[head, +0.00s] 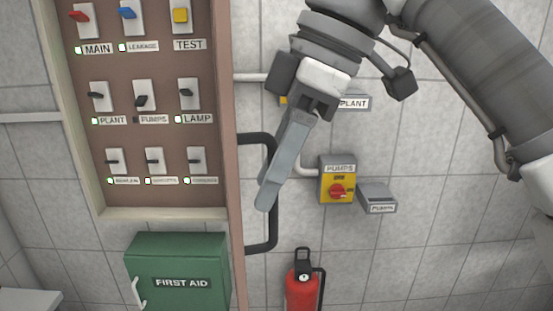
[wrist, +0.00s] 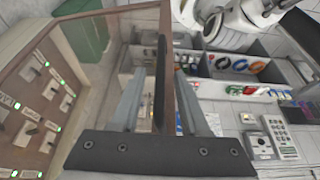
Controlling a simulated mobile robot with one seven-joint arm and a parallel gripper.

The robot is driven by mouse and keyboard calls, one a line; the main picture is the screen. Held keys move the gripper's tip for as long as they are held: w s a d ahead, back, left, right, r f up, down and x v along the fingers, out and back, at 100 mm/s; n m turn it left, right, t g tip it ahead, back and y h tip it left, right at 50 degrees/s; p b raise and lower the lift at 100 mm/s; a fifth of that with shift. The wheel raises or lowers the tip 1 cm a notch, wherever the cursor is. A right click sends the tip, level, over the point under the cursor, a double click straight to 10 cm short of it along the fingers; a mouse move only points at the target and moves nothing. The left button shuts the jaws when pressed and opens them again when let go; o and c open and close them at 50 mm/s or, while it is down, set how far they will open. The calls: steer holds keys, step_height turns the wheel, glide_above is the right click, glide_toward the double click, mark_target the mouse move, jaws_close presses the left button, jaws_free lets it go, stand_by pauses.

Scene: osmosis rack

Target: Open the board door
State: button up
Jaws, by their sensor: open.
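The board door (head: 229,150) stands swung out from the switch board (head: 145,68), seen almost edge-on along the board's right side. Its black bar handle (head: 262,246) sticks out to the right of the door. My gripper (head: 268,200) points down in front of the handle, and its finger hides part of the bar. In the wrist view my gripper's two fingers (wrist: 160,105) are apart, with the dark handle bar (wrist: 161,75) and the thin door edge (wrist: 180,95) showing between them. I cannot tell whether a finger touches the bar.
A green first aid box (head: 178,275) hangs below the board. A pumps switch (head: 337,180) and a fire extinguisher (head: 302,287) are on the wall to the right. The wrist view shows compartments with coloured items (wrist: 240,65) and a keypad (wrist: 279,135).

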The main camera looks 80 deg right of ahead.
steer(key=p+v, duration=1)
steer(key=v, duration=0.2)
steer(key=shift+a, duration=0.15)
stand_by(0.7)
